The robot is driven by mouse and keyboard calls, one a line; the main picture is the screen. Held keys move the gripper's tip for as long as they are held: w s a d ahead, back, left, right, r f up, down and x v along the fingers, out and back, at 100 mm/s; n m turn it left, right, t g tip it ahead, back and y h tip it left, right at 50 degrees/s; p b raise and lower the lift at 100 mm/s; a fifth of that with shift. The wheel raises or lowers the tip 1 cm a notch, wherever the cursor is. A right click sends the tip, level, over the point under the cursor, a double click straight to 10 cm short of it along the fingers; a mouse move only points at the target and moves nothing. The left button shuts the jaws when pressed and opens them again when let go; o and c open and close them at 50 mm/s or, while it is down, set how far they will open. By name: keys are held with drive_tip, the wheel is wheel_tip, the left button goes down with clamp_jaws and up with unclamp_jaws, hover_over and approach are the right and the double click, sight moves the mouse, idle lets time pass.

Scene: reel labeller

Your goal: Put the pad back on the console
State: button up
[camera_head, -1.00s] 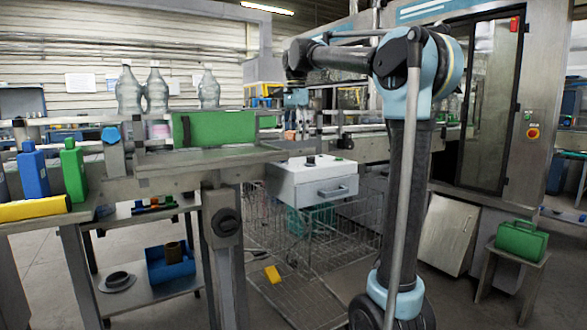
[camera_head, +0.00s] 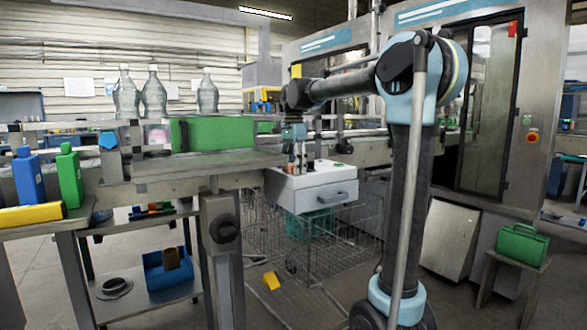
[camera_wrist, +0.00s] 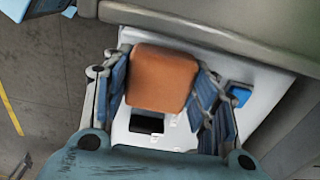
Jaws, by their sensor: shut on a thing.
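The pad, an orange-brown block with rounded edges (camera_wrist: 162,78), sits between the fingers of my gripper in the wrist view. My gripper (camera_head: 299,168) is shut on it, low over the top of the console. The console (camera_head: 322,187) is a white box with a drawer handle on its front; its white top also shows in the wrist view (camera_wrist: 265,88). A black rectangle (camera_wrist: 146,122) and a blue button (camera_wrist: 240,94) are on that top.
A steel bench with a green block (camera_head: 212,133) stands left of the console. Glass bottles (camera_head: 153,92) stand behind it. A wire basket (camera_head: 310,245) is below the console. A machine cabinet (camera_head: 480,130) rises at the right.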

drive_tip(key=o, duration=1.1)
drive_tip(key=shift+s, duration=0.1)
wheel_tip(320, 180, up, 12)
drive_tip(key=s+d+f+n+t, duration=0.1)
drive_tip(key=s+d+f+n, duration=0.4)
drive_tip(key=s+d+f, duration=0.95)
drive_tip(key=s+d+f+n, duration=0.2)
drive_tip(key=s+f, duration=0.3)
drive_tip(key=f, duration=0.4)
drive_tip(key=s+d+f+n, duration=0.2)
drive_tip(key=s+f, duration=0.4)
drive_tip(key=f, duration=0.3)
drive_tip(key=s+d+f+n+t, duration=0.1)
drive_tip(key=s+d+f+n, duration=0.1)
drive_tip(key=s+f, duration=0.4)
drive_tip(key=shift+s+d+f, duration=0.1)
drive_tip(key=shift+d+f, duration=0.1)
drive_tip(key=shift+f, duration=0.5)
drive_tip(key=shift+d+f, duration=0.2)
drive_tip(key=shift+f, duration=0.5)
